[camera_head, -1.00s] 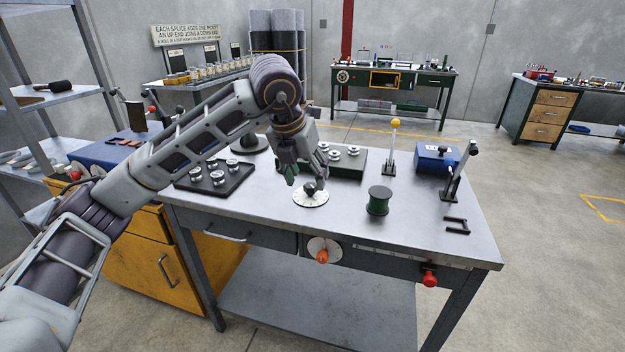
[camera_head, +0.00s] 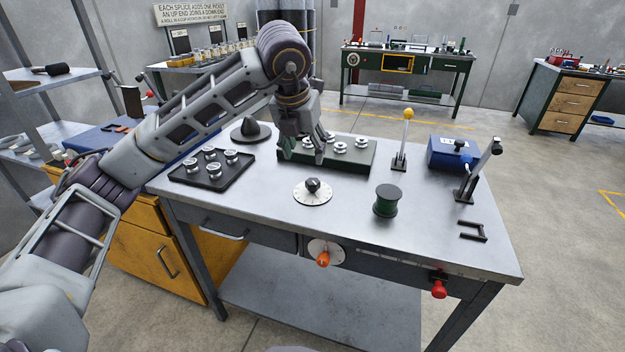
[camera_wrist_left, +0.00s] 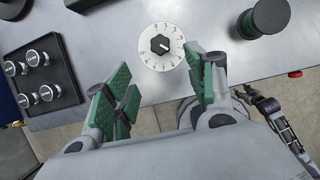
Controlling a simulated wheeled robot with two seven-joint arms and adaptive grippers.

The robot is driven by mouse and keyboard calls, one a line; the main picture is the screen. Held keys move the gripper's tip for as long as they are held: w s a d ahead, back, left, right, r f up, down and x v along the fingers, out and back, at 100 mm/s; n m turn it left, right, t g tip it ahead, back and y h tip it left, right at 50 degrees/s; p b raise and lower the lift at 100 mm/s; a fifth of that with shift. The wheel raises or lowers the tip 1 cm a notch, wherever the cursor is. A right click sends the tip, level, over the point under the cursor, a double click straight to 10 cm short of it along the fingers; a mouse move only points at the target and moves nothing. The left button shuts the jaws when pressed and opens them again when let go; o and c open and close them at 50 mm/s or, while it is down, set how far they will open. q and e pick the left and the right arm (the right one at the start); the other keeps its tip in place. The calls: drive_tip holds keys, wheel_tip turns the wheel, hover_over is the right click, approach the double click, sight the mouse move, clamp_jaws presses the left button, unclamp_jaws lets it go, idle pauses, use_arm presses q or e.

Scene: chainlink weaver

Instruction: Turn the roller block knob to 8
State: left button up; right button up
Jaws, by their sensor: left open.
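A white numbered dial (camera_head: 313,197) with a black knob (camera_head: 313,185) lies on the workbench. Both also show in the left wrist view, the dial (camera_wrist_left: 146,57) around the knob (camera_wrist_left: 160,45), beyond the fingertips; the exact number at its pointer is too small to tell. My left gripper (camera_head: 303,153) is open and empty, above and behind the dial, in front of the green block with silver rollers (camera_head: 350,165). Its green finger pads (camera_wrist_left: 162,85) stand apart, clear of the knob. What seems to be my right arm shows small at the right of the wrist view.
A black tray of silver rollers (camera_head: 181,178) is left of the dial, a green spool (camera_head: 386,202) right. An orange knob (camera_head: 323,259) is on the bench front.

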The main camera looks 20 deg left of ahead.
sight(312, 181)
use_arm(q)
drive_tip(key=shift+f, duration=0.1)
drive_tip(key=b+x, duration=0.1)
drive_tip(key=x, duration=1.1)
drive_tip(key=shift+f, duration=0.3)
drive_tip(key=shift+w+f, duration=0.25)
drive_tip(key=shift+f, duration=0.3)
use_arm(e)
drive_tip(key=r, duration=0.3)
drive_tip(key=a+r, duration=0.1)
drive_tip(key=shift+w+a+r, duration=0.1)
drive_tip(key=shift+w+r, duration=0.15)
drive_tip(key=shift+r, duration=0.15)
use_arm(q)
drive_tip(key=c, duration=1)
use_arm(e)
drive_tip(key=shift+s+f, duration=0.1)
drive_tip(key=shift+f, duration=0.1)
use_arm(q)
drive_tip(key=shift+b, duration=0.3)
